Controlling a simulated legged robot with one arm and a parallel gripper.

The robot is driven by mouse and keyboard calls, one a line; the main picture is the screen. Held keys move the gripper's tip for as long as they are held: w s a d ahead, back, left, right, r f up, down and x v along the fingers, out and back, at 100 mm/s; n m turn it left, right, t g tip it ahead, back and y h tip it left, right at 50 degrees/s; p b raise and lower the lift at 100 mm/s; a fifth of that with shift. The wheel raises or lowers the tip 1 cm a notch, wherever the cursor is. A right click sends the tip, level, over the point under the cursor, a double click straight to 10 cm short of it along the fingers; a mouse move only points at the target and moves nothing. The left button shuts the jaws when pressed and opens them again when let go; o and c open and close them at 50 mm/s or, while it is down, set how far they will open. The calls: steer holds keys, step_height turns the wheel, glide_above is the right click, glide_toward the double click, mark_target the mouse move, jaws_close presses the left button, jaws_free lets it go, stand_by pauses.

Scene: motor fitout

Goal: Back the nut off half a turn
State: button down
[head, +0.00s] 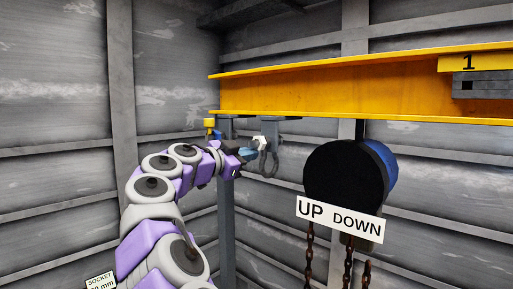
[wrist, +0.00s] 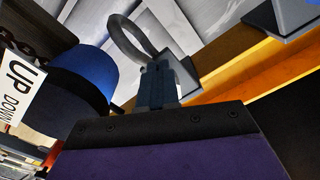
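A pale hex nut (head: 259,141) shows in the head view, just under the left end of the yellow beam. A grey ring, like a shackle bow, (head: 268,165) hangs beside and below it; it also shows in the wrist view (wrist: 124,40). My gripper (head: 252,151) is close at the left of the nut, its blue-grey fingers near or against it. In the wrist view the fingers (wrist: 160,84) point up at the ring and sit close together. The nut is not clear in that view, so I cannot tell whether they grip it.
The yellow beam (head: 320,95) runs overhead to the right, marked 1. A black and blue hoist (head: 345,185) with an UP/DOWN sign (head: 340,219) and hanging chains (head: 347,265) is right of the ring. A grey post (head: 227,240) stands below my gripper.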

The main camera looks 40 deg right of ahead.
steer(key=shift+s+f+b, duration=0.2)
steer(key=shift+s+b, duration=0.2)
steer(key=shift+b, duration=0.8)
steer(key=shift+s+r+b, duration=0.15)
steer(key=shift+s+b, duration=0.05)
steer(key=shift+b, duration=0.1)
stand_by(0.4)
steer(key=shift+s+f+b, duration=0.15)
steer(key=shift+f+b, duration=0.2)
steer(key=shift+b, duration=0.3)
steer(key=a+b, duration=0.1)
steer(key=a, duration=0.5)
steer(key=shift+f, duration=0.15)
